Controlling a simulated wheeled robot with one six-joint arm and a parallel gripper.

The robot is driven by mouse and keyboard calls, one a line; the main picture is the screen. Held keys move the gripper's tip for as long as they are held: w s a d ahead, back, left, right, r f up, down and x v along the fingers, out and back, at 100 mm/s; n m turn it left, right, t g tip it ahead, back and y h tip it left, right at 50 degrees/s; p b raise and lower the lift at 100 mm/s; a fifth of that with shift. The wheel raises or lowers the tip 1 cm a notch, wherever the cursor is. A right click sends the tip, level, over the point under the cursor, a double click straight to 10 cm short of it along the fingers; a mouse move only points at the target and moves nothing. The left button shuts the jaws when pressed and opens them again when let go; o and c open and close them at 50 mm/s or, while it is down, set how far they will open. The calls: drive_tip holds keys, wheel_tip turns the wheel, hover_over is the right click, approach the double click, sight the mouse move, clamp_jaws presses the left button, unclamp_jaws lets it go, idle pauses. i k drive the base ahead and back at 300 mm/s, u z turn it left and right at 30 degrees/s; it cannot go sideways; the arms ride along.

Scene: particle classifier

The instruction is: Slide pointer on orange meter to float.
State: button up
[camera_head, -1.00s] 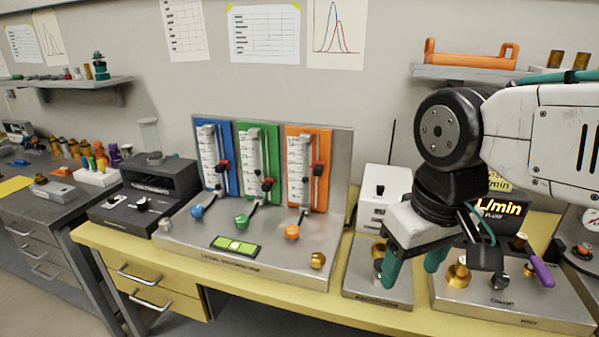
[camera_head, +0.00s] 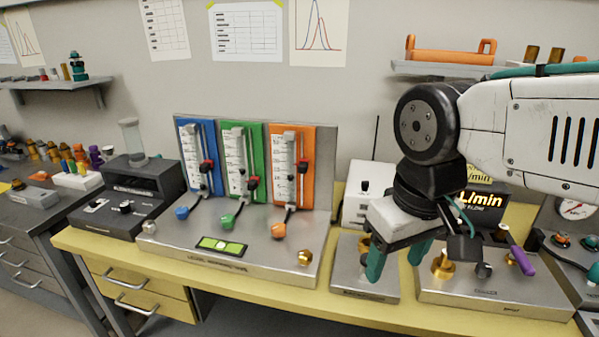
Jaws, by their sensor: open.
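The orange meter (camera_head: 282,190) is the rightmost of three flow meters on a metal stand. It has a white scale and a clear tube. The float inside the tube is too small to make out clearly. An orange knob (camera_head: 279,231) is at the meter's foot. My gripper (camera_head: 395,262) has teal fingers, is open and empty, and points down. It is to the right of the orange meter and apart from it, in front of a white box.
The blue meter (camera_head: 187,142) and green meter (camera_head: 256,150) stand left of the orange one. A level (camera_head: 221,246) and a brass knob (camera_head: 305,257) are on the stand's base. A metal plate (camera_head: 365,287) lies below my gripper. A purple-handled part (camera_head: 521,260) is at right.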

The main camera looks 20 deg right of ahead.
sight(303, 163)
drive_tip(key=k, duration=0.5)
drive_tip(key=u, duration=1.25)
drive_tip(key=i, duration=1)
drive_tip(key=z, duration=2.4)
